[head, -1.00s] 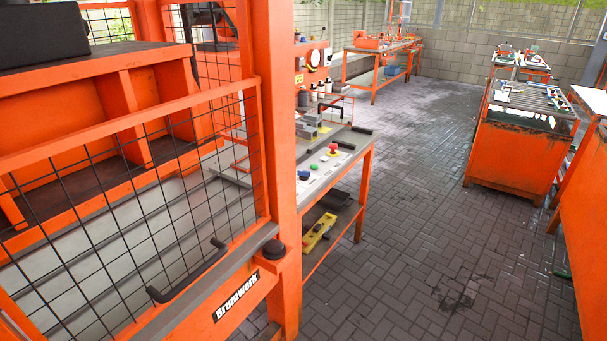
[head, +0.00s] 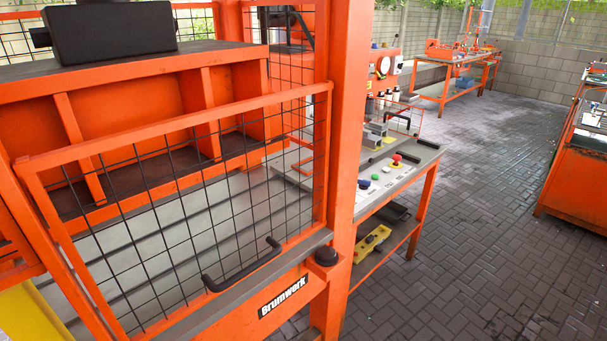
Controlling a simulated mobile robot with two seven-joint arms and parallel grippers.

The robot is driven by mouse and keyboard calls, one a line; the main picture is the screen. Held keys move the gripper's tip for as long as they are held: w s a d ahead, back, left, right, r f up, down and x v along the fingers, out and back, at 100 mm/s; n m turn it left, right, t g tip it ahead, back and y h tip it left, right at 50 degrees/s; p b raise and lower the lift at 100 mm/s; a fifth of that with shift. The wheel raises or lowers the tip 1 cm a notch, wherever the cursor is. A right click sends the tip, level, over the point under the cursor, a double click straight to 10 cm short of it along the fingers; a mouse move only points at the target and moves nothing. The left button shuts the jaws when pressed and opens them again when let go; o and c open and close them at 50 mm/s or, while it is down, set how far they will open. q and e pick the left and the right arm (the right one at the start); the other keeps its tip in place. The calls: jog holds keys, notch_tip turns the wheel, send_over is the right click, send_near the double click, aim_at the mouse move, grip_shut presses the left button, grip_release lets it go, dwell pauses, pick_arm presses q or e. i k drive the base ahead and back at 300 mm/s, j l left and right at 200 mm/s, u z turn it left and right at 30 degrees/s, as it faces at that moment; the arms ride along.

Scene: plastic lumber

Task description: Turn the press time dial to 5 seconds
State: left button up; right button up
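The orange press (head: 345,130) with a mesh guard (head: 190,215) fills the left and middle of the head view. Its sign reads "Brumwerk" (head: 284,296). Neither of my grippers shows.
A black handle (head: 243,265) sticks out from the guard. Another orange bench (head: 462,62) stands at the back. An orange cabinet (head: 575,185) stands at right. The paved floor (head: 470,240) between is clear.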

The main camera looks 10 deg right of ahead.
aim_at(363, 185)
jog(key=i+l+u, duration=0.2)
jog(key=l+u, duration=0.15)
jog(key=i+l+u, duration=0.2)
jog(key=l+u, duration=0.15)
jog(key=i+l+u, duration=0.1)
jog(key=l+u, duration=0.65)
jog(key=l, duration=0.15)
jog(key=l+u, duration=0.35)
jog(key=l, duration=1.9)
jog(key=k, duration=0.05)
